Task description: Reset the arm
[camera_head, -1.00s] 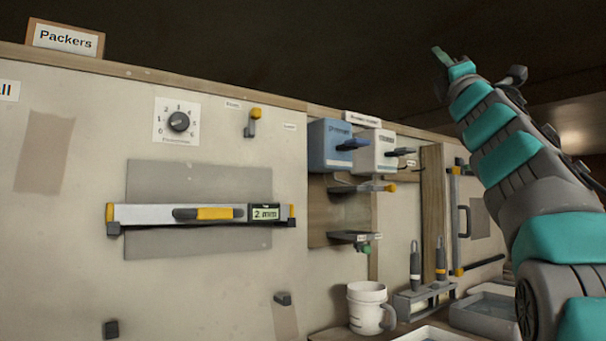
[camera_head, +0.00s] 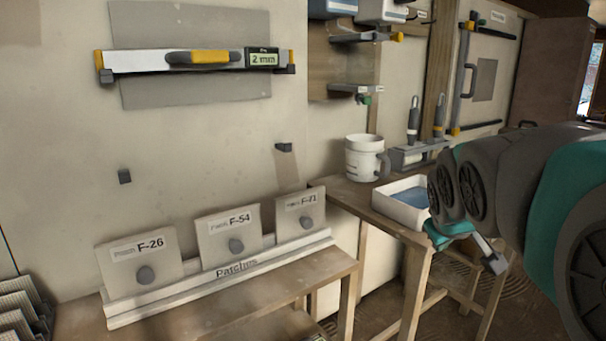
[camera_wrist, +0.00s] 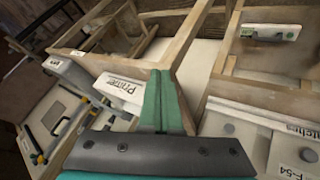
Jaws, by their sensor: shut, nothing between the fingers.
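My arm reaches in from the right edge of the head view, bent. My gripper (camera_head: 495,260) hangs low at its end, in front of the wooden bench and just right of a white tray. In the wrist view the teal fingers of my gripper (camera_wrist: 160,78) are together with nothing between them. The gripper looks clear of the things around it, though its exact distance from the tray and bench is hard to tell.
The white tray (camera_head: 383,204) with blue liquid and a white mug (camera_head: 364,158) stand on the bench. Patch plates F-26 (camera_head: 185,262), F-54 (camera_head: 214,248) and F-71 (camera_head: 290,222) stand in a rack at the left. A level (camera_head: 130,62) is on the wall.

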